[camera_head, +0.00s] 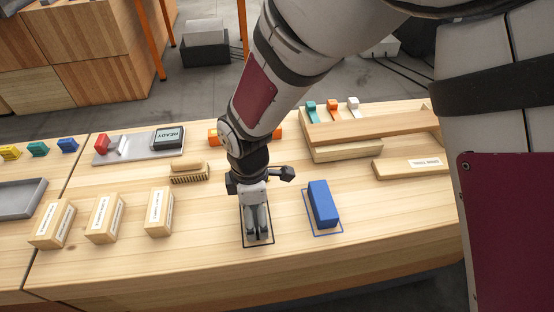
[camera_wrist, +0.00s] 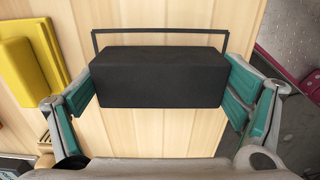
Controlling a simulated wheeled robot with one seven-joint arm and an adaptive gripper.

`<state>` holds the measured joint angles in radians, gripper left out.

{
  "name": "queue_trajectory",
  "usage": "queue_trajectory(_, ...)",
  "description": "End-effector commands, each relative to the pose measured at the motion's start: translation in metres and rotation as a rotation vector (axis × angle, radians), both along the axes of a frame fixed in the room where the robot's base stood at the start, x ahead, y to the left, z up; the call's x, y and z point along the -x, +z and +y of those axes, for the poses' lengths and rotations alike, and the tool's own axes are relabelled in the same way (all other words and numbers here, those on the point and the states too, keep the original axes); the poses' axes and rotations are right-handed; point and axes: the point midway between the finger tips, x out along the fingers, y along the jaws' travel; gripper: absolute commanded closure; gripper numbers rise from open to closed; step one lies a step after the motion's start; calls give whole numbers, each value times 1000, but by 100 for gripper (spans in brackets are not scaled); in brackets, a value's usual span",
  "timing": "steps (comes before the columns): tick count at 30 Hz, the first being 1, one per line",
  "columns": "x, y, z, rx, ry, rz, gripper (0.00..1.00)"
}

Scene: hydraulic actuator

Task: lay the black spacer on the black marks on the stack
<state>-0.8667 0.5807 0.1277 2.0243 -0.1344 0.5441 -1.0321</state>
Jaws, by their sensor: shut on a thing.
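The black spacer (camera_wrist: 160,78) is a dark block between my gripper's (camera_wrist: 160,90) teal finger pads in the wrist view, one pad at each end. In the head view my gripper (camera_head: 257,232) points down at the tabletop inside a black outline (camera_head: 244,243), and the spacer is mostly hidden by the fingers. Part of this outline (camera_wrist: 160,31) shows beyond the spacer in the wrist view. I cannot tell whether the spacer touches the table. A stack of wooden boards (camera_head: 345,152) stands at the back right; I cannot make out black marks on it.
A blue block (camera_head: 322,203) stands in a blue outline just right of my gripper. A brush (camera_head: 188,173) and several labelled wooden blocks (camera_head: 159,212) are to the left. A flat labelled board (camera_head: 411,165) lies right of the stack. The front table strip is clear.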

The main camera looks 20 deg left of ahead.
Motion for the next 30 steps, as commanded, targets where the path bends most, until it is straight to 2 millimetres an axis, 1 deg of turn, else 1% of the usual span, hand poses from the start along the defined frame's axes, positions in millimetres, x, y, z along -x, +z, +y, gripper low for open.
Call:
queue_trajectory(7,0,-4,0,0,0,0,43)
queue_trajectory(8,0,-3,0,0,0,0,2)
queue_trajectory(9,0,-3,0,0,0,0,0)
queue_trajectory(18,0,-2,0,0,0,0,0)
queue_trajectory(22,0,3,0,-1,0,0,0)
queue_trajectory(26,0,22,1,-3,-1,-2,0)
queue_trajectory(30,-1,52,1,-5,-1,-3,0)
